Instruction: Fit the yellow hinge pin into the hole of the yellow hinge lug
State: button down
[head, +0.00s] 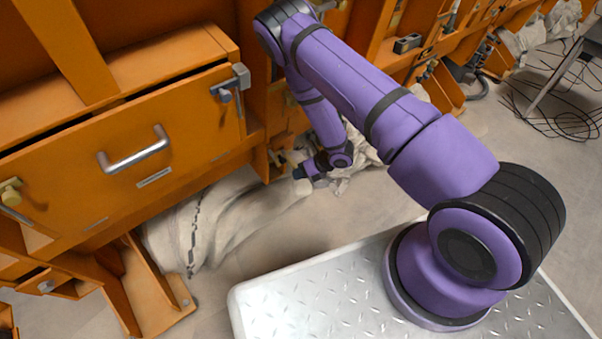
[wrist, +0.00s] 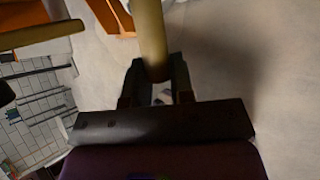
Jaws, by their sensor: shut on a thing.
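A yellow hinge pin (wrist: 151,38) stands between my gripper's two dark fingers (wrist: 155,82) in the wrist view. The fingers are shut on its near end, and the far end runs out of the top of the picture. In the head view my gripper (head: 305,172) is small and low in front of the orange frame, and I cannot make out the pin there clearly. A pale yellow fitting (head: 10,190) at the far left of the panel may be the yellow hinge lug. I cannot see a hole in it.
An orange panel with a metal handle (head: 135,152) and a grey latch (head: 229,84) fills the left. A whitish fabric bag (head: 225,222) lies below it. Another yellowish bar (wrist: 40,35) crosses the wrist view's left. Cables (head: 560,105) lie at the far right.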

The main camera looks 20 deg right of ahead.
aim_at(289, 157)
jog(key=shift+w+a+r, duration=0.2)
jog(key=shift+w+a, duration=0.1)
jog(key=shift+w, duration=0.65)
jog(key=shift+w+a+r, duration=0.15)
jog(key=shift+w+a, duration=0.15)
jog(key=shift+w, duration=0.65)
jog(key=shift+w+a+r, duration=0.2)
jog(key=shift+w+a, duration=0.1)
jog(key=shift+w, duration=0.65)
dwell(0.5)
jog(key=shift+w+a+r, duration=0.2)
jog(key=shift+w+r, duration=0.05)
jog(key=shift+w, duration=0.2)
